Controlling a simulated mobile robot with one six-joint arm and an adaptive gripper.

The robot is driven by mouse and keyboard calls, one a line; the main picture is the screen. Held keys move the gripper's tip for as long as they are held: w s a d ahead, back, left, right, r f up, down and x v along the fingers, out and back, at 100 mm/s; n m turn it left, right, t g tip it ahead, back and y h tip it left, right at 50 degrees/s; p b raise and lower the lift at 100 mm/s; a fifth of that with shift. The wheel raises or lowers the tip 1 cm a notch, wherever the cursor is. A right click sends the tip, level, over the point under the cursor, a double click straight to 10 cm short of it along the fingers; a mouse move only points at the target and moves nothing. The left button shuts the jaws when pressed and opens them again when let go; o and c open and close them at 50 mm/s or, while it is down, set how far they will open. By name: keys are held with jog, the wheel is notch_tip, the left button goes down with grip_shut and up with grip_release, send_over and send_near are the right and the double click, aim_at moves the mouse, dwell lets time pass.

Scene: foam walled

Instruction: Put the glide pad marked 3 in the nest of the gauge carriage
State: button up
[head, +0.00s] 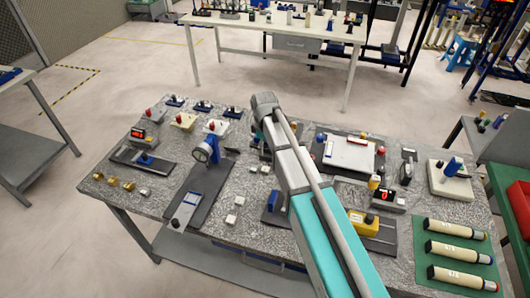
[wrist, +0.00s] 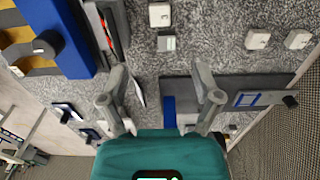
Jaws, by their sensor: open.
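The gauge carriage (head: 183,213) is a grey slide with a blue-outlined nest and a dark knob, on a dark base in front of the dial gauge (head: 205,150). In the wrist view the carriage (wrist: 272,99) lies right of my gripper, and the nest looks empty. Small pale pads lie in two pairs on the table: one pair (wrist: 257,39) (wrist: 297,39) beside the carriage, another (wrist: 159,15) (wrist: 166,43) further back. Their marks are too small to read, so I cannot tell which is 3. My gripper (wrist: 162,90) is open and empty above the gauge's blue part (wrist: 168,110); my arm hides it in the head view.
The dial gauge stands up behind the carriage. Gold blocks (head: 128,185) lie at the table's left. A yellow box (head: 365,226) and several pale cylinders (head: 455,252) are at the right. A blue block with a yellow part (wrist: 40,45) is at the wrist view's upper left.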

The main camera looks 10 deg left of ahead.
jog(key=shift+d+r+p, duration=0.6)
jog(key=shift+d+r, duration=0.05)
jog(key=shift+r, duration=0.05)
jog(key=shift+f, duration=0.1)
jog(key=b, duration=0.9)
send_over(267, 169)
notch_tip(267, 169, down, 8)
jog(key=shift+f, duration=0.25)
jog(key=shift+f, duration=0.1)
jog(key=shift+f+b, duration=2.45)
jog(key=shift+f, duration=0.05)
jog(key=c, duration=1.1)
jog(key=shift+r, duration=0.15)
